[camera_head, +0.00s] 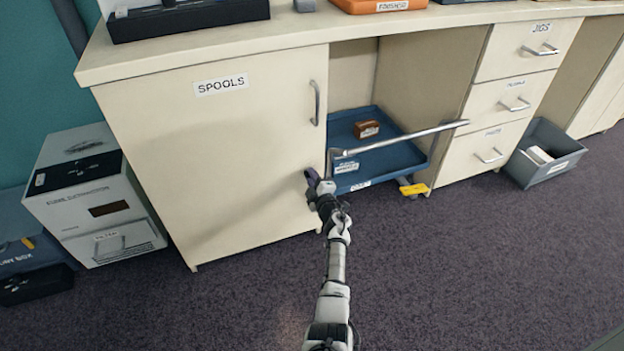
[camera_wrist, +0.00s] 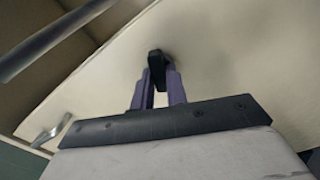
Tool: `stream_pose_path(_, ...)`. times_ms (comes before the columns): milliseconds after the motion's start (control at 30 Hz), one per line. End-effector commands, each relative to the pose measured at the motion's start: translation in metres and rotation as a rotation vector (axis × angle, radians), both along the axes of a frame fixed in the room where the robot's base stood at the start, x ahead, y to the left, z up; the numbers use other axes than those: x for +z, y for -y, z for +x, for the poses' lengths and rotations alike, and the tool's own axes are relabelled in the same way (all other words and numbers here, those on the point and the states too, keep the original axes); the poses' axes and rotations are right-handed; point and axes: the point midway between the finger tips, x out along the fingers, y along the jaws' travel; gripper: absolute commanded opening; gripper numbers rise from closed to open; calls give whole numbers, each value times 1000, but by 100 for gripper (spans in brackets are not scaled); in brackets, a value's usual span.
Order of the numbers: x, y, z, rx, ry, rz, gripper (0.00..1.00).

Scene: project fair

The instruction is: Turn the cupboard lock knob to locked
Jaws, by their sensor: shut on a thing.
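The cupboard door (camera_head: 220,150) is cream, labelled SPOOLS, and looks closed. In the wrist view, a small black lock knob (camera_wrist: 156,68) stands out from the pale door face. My gripper (camera_wrist: 158,82) has its two purple fingers on either side of the knob, shut on it. In the head view my gripper (camera_head: 312,178) is at the lower right edge of the door, and it hides the knob there. No lock marking is readable, so I cannot tell which setting the knob points to.
A metal bar (camera_head: 400,138) juts across the open bay right of the door, close to my gripper. A blue tray (camera_head: 400,160) holds a brown block (camera_head: 366,129). A yellow object (camera_head: 413,189) lies below it. White boxes (camera_head: 95,205) stand left. The carpet in front is clear.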

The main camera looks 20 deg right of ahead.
Motion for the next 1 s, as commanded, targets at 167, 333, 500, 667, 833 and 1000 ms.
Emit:
stream_pose_path(167,-2,0,0,-1,6,-146,0)
stream_pose_path(333,-2,0,0,-1,9,-252,0)
stream_pose_path(500,-2,0,0,0,12,-326,0)
stream_pose_path(667,-1,0,0,0,13,-363,0)
stream_pose_path(833,-1,0,0,0,14,-378,0)
stream_pose_path(1000,-1,0,0,-1,14,-380,0)
